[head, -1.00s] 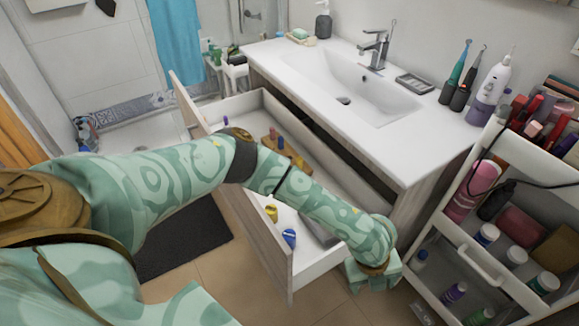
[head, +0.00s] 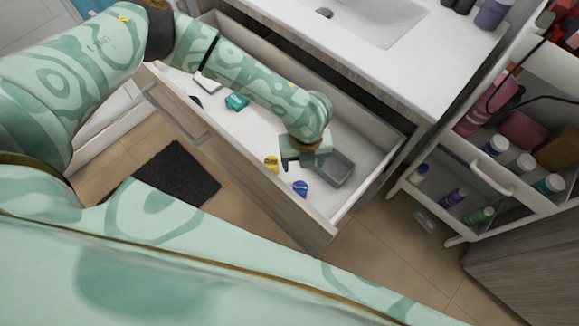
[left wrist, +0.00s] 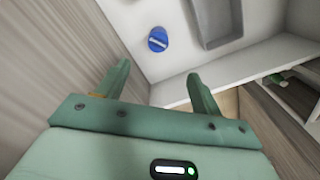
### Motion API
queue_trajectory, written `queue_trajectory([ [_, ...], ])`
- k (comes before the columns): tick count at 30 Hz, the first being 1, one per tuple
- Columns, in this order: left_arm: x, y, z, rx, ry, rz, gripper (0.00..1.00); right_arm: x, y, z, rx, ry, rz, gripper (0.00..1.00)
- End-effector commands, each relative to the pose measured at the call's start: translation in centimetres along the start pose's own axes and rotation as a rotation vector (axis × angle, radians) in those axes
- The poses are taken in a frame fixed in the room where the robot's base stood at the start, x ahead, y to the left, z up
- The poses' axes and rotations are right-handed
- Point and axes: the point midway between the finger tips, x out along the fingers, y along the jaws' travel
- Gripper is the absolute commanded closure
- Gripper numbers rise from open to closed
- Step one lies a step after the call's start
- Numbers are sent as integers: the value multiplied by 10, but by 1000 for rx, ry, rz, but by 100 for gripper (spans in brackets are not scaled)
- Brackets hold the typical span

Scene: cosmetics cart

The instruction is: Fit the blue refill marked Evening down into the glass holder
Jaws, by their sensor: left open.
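A blue round piece (head: 300,188) with a pale stripe lies in the open drawer near its front wall. It also shows in the left wrist view (left wrist: 158,40), beyond my fingers; its marking is too small to read. A yellow piece (head: 271,164) lies left of it. My left gripper (head: 305,165) is above the drawer, beside the blue piece and apart from it. In the left wrist view its fingers (left wrist: 160,84) are spread, with nothing between them. I cannot make out the glass holder for certain; a small clear object (head: 424,221) is low by the cart. My right gripper is out of view.
A grey tray (head: 345,166) lies in the drawer right of my gripper. A teal box (head: 236,102) lies farther left. The drawer front (head: 290,222) and the washbasin counter (head: 440,85) bound the space. The cart (head: 478,178) stands at right.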

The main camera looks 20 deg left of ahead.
Motion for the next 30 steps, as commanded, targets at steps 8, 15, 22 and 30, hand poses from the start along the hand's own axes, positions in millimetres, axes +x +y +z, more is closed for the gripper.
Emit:
queue_trajectory([
  [8,72,1,-2,-1,6,4,33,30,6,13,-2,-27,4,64],
  [15,105,0,-1,0,3,1,33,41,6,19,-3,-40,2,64],
  [22,123,2,-2,0,2,2,33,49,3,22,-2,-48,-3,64],
  [30,160,4,-3,0,1,1,33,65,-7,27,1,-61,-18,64],
])
